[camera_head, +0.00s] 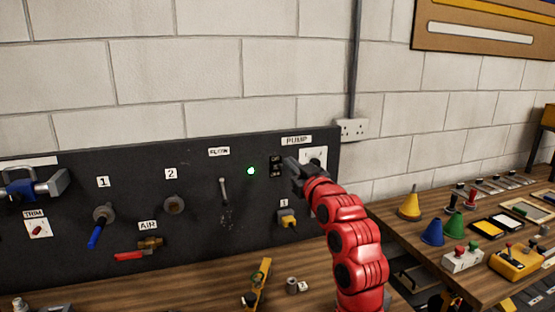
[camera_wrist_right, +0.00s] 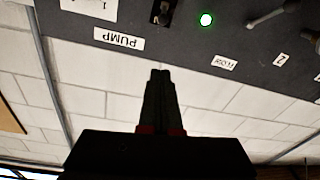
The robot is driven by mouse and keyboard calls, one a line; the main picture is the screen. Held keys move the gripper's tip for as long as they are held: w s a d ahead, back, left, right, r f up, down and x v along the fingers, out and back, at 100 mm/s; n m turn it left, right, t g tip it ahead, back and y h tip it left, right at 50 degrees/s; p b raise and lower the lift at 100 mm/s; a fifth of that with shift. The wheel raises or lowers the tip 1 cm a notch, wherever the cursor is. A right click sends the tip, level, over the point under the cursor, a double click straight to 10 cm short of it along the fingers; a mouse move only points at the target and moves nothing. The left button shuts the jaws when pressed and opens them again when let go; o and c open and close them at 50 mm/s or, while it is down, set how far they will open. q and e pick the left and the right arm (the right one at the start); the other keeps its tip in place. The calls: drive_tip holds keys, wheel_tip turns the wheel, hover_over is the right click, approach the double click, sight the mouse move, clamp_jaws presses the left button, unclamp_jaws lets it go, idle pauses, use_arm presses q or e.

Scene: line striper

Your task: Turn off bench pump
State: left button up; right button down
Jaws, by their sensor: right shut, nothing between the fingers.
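A black panel (camera_head: 130,190) stands against the wall with a PUMP label (camera_head: 297,141) near its top right. Below the label are a small dark switch block (camera_head: 276,166) and a white plate (camera_head: 319,155). A green light (camera_head: 251,170) glows to the left of the block. The label (camera_wrist_right: 119,39), block (camera_wrist_right: 163,12) and light (camera_wrist_right: 206,19) show upside down in the right wrist view. My right gripper (camera_head: 289,162) is shut and empty, in front of the panel between block and plate; contact cannot be told. The gripper hides part of the plate. My left gripper is not in view.
Left on the panel are a blue-handled valve (camera_head: 96,236), a red-handled AIR valve (camera_head: 130,256) and a grey FLOW lever (camera_head: 223,190). A side table (camera_head: 408,236) at right holds cones and control boxes.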

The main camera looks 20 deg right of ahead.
drive_tip(key=shift+s, duration=0.15)
drive_tip(key=r+p, duration=0.1)
drive_tip(key=p, duration=0.2)
hover_over(278, 167)
drive_tip(key=s, duration=0.1)
drive_tip(key=shift+a, duration=0.15)
drive_tip(key=shift+w, duration=0.3)
drive_tip(key=shift+s+d+f+p, duration=0.15)
drive_tip(key=shift+s+f+p, duration=0.1)
drive_tip(key=shift+f, duration=0.4)
drive_tip(key=shift+s+d+f+p, duration=0.1)
drive_tip(key=shift+f+p, duration=0.2)
drive_tip(key=shift+f, duration=0.3)
drive_tip(key=shift+s+d+f+p, duration=0.15)
drive_tip(key=shift+s+f+p, duration=0.1)
drive_tip(key=shift+f, duration=0.4)
